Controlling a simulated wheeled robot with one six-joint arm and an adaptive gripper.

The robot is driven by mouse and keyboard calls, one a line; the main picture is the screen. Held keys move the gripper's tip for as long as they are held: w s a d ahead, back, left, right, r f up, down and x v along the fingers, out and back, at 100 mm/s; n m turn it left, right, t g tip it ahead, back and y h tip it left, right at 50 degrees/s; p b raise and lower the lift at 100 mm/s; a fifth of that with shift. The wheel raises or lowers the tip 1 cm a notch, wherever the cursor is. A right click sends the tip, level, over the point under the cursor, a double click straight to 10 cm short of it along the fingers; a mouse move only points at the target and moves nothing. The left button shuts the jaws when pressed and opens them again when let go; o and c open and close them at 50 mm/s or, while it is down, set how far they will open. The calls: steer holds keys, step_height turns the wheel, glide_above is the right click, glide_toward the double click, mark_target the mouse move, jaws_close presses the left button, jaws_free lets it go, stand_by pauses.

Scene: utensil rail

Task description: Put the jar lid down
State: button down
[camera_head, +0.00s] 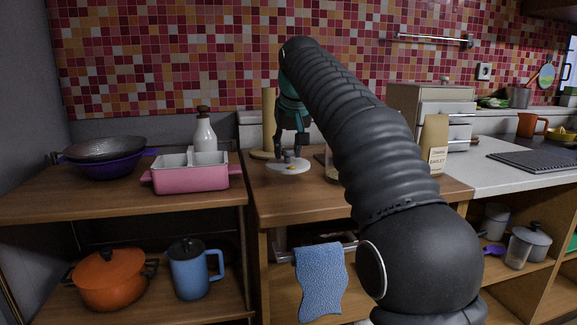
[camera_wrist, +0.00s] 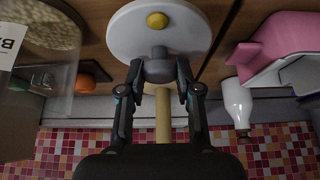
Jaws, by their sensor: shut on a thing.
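The jar lid shows as a grey knob (camera_wrist: 158,51) between my fingertips, over a broad white disc (camera_wrist: 125,35) with a small round yellow spot off its middle. In the head view the knob (camera_head: 288,154) is just above the white disc, low over the wooden counter (camera_head: 300,198). My gripper (camera_head: 289,149) points down and is shut on the lid's knob; it also shows in the wrist view (camera_wrist: 165,72). I cannot tell whether there is a gap under the disc. A clear jar (camera_wrist: 62,45) with pale grains stands beside it, mostly hidden behind my arm in the head view.
A pink dish (camera_head: 190,178) and a white bottle (camera_head: 204,135) stand on the left counter. A tan upright post (camera_head: 268,120) is close behind my gripper. A barley bag (camera_head: 434,143) stands right of my arm. The counter's front strip looks clear.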

mark_target(289, 155)
steer(key=shift+f+b, duration=0.55)
steer(key=shift+f, duration=1.2)
steer(key=shift+f, duration=0.2)
steer(key=c, duration=0.8)
jaws_free()
steer(key=shift+s+r, duration=0.15)
steer(key=shift+r, duration=0.35)
steer(key=p+v, duration=0.2)
steer(key=v, duration=0.9)
steer(key=shift+s+r+p, duration=0.1)
steer(key=shift+r+p, duration=0.05)
steer(key=shift+p, duration=0.25)
